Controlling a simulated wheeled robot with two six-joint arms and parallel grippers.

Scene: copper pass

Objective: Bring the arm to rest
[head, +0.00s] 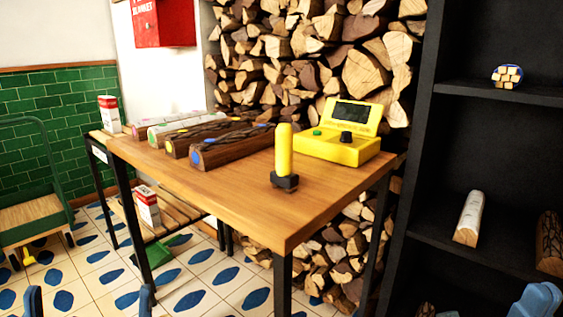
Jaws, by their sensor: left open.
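My left gripper (90,302) shows at the bottom left edge as two blue fingertips set wide apart, with nothing between them. It is in front of the wooden table (300,222), below its top and apart from it. Blue parts of my right arm or gripper (538,301) show in the bottom right corner, in front of the black shelf. They are cut off by the frame, so I cannot tell the state of the right jaws.
A black shelf (480,95) stands right, holding logs. The table's front right corner is clear.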

